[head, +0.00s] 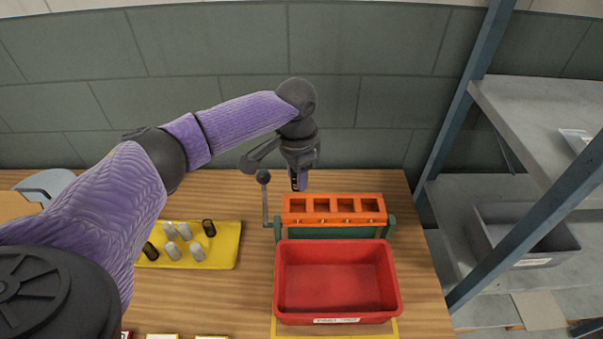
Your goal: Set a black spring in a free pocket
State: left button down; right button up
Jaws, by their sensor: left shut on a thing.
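My left gripper (299,183) points down above the left end of the orange block. It is shut on a small dark thing that looks like a black spring, mostly hidden between the fingers. The orange block (333,217) has a row of several square pockets that look empty. It sits on a green stand behind the red bin. Two black springs (209,228) and (150,251) lie on the yellow tray (222,258) at the left, among several grey springs (184,231). My right gripper is not in view.
A blue-framed shelf (470,110) with a grey bin (525,247) stands at the right. Bare table lies between tray and bin.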

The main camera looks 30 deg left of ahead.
pick_arm(q)
notch_tip(320, 180, down, 5)
jog(key=b, duration=0.5)
jog(key=shift+f+b, duration=0.5)
jog(key=shift+f, duration=0.6)
jog(key=shift+c, duration=1.4)
grip_release()
